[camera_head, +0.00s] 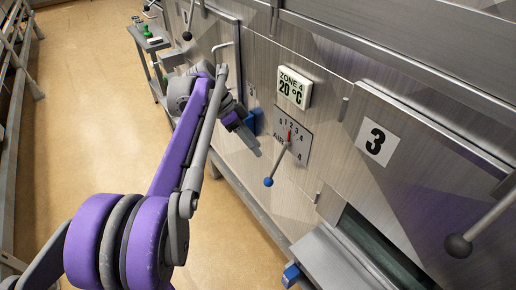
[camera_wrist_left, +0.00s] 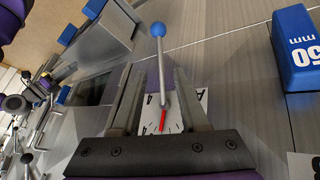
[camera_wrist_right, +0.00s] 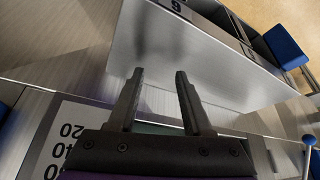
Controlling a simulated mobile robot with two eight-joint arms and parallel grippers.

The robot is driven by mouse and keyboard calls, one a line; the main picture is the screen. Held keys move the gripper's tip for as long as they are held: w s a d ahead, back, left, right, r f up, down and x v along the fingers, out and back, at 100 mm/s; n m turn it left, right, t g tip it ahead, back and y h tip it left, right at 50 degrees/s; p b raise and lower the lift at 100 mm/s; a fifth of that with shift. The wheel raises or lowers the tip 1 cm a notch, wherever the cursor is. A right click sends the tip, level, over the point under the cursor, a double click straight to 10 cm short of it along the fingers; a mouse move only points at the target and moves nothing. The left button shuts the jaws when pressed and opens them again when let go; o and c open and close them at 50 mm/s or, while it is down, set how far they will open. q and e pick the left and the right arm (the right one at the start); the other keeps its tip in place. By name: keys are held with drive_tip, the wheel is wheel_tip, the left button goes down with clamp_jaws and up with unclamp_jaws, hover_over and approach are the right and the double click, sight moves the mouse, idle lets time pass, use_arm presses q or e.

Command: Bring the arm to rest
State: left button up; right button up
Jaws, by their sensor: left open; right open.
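My left arm comes in from the left in the head view. Its gripper (camera_head: 256,148) hangs in front of the machine wall, just left of the blue-tipped air lever (camera_head: 275,165). In the left wrist view the left gripper (camera_wrist_left: 160,76) is open, with the lever (camera_wrist_left: 161,60) and its red pointer showing between the fingers. I cannot tell whether they touch. My right gripper is outside the head view. In the right wrist view the right gripper (camera_wrist_right: 160,74) is open and empty in front of a metal surface.
A blue 50 mm block (camera_wrist_left: 296,45) is near the left gripper. A cart (camera_head: 150,45) stands far back. The floor at left is clear; a railing edges it.

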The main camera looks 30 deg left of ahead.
idle(0.4)
use_arm(q)
drive_tip(key=s+d+f+n+t+y, duration=0.1)
drive_tip(key=s+d+f+n+y, duration=0.2)
drive_tip(key=s, duration=0.6)
drive_tip(key=s+d+f+n+t+y, duration=0.2)
drive_tip(key=s+d+f+n+y, duration=0.1)
drive_tip(key=s+d+f+n, duration=0.4)
drive_tip(key=s+d+f, duration=0.2)
drive_tip(key=d+f, duration=0.1)
drive_tip(key=f, duration=0.1)
drive_tip(key=shift+s+d+f+y+p, duration=0.15)
drive_tip(key=shift+s+d+y+p, duration=0.05)
drive_tip(key=shift+y+p, duration=0.2)
